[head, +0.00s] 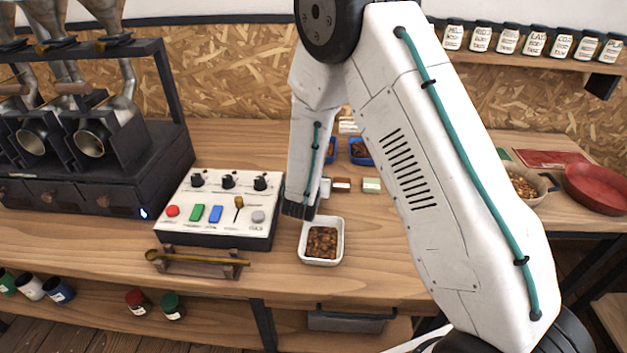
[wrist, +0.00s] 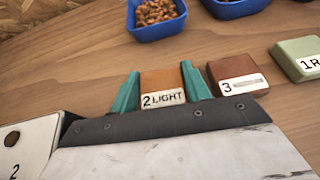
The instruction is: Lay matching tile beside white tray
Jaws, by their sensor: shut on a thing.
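In the wrist view my gripper (wrist: 161,92) has its two teal fingers on either side of an orange-brown tile (wrist: 160,80) marked "2 LIGHT" and is shut on it. Just right of it lie a dark brown tile (wrist: 238,77) marked 3, its word unreadable, and a pale green tile (wrist: 298,56) marked "1 R", partly cut off. In the head view the brown tile (head: 341,184) and green tile (head: 371,185) lie behind the white tray (head: 341,246), which holds brown beans. The held tile is hidden there by my arm.
A control panel (head: 225,225) with knobs and buttons stands left of the white tray. Blue trays (head: 361,158) of beans lie behind the tiles, also in the wrist view (wrist: 157,32). A wooden rack (head: 200,264) holds a brass scoop in front. Table right of the tray is clear.

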